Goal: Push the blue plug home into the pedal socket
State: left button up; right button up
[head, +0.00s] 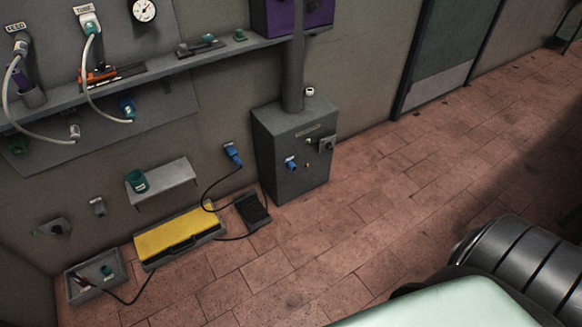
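A blue plug (232,154) sits at a small fitting on the wall, left of the grey cabinet. A thin black cable hangs from it in a loop down to the floor beside the yellow-topped box. A black pedal (253,210) lies on the floor below it, with a cable at its left side. I cannot tell how deep the plug sits, and the socket is too small to make out. Another small blue part (291,163) is on the front of the grey cabinet. Neither of my grippers is in view.
The grey cabinet (264,160) with a pipe stands right of the pedal. The yellow-topped box (178,236), a grey tray (77,294) and a small wall shelf (170,184) are to the left. Open tiled floor (400,185) lies to the right and front.

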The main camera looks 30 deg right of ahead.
aim_at(235, 158)
jog(key=i+j+z, duration=0.35)
jog(key=i, duration=0.15)
jog(key=i+j+z, duration=0.75)
jog(key=i+j, duration=0.1)
jog(key=i, duration=0.1)
